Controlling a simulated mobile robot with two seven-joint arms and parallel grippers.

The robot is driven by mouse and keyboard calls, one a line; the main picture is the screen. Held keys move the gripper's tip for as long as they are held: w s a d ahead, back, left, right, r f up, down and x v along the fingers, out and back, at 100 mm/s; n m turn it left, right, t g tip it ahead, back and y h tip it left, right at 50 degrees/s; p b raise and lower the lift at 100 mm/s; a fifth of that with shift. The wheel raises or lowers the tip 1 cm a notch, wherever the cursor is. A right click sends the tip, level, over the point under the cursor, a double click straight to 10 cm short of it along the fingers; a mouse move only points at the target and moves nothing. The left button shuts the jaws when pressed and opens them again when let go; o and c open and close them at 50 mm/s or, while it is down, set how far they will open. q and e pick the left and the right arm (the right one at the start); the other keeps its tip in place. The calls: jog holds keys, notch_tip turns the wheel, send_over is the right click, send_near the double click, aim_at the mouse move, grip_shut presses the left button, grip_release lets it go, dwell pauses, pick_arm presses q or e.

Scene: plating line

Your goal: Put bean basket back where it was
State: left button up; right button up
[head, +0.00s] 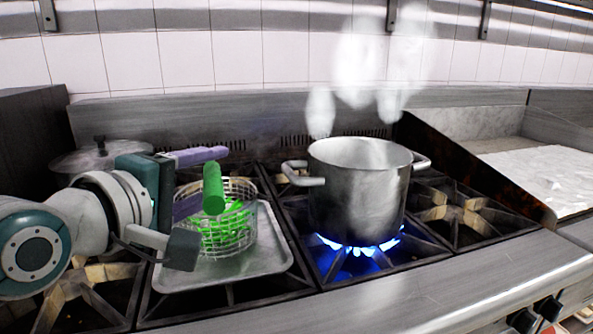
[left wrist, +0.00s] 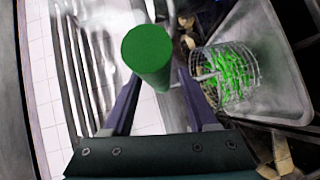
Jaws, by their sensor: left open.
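The bean basket (head: 236,243) is a round wire basket with green beans in it and a thick green handle (head: 213,188). It stands on a metal tray (head: 268,262) on the left part of the stove. My left gripper (head: 203,183) is open, with its purple fingers on either side of the handle. In the left wrist view, the handle end (left wrist: 150,52) shows between and beyond the fingertips, and the basket (left wrist: 226,75) is to the right. I cannot tell whether a finger touches the handle. My right gripper is out of view.
A steaming metal pot (head: 357,200) with two side handles stands over a lit blue burner, right of the tray. A lidded pot (head: 90,160) is at the back left, partly behind my arm. The burner right of the steaming pot (head: 462,215) is bare.

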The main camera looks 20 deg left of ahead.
pick_arm(q)
jog(key=shift+r, duration=0.1)
jog(key=shift+s, duration=0.2)
jog(key=s+r, duration=0.2)
jog(key=s, duration=0.9)
jog(key=s+d+f+m+g, duration=0.3)
jog(key=s+f+m+g, duration=0.3)
jog(key=m, duration=0.3)
jog(key=s+d+f+m+g, duration=0.3)
jog(key=s+f+m+g, duration=0.3)
jog(key=s+f+m, duration=0.3)
jog(key=shift+d, duration=0.2)
jog(key=shift+f, duration=0.1)
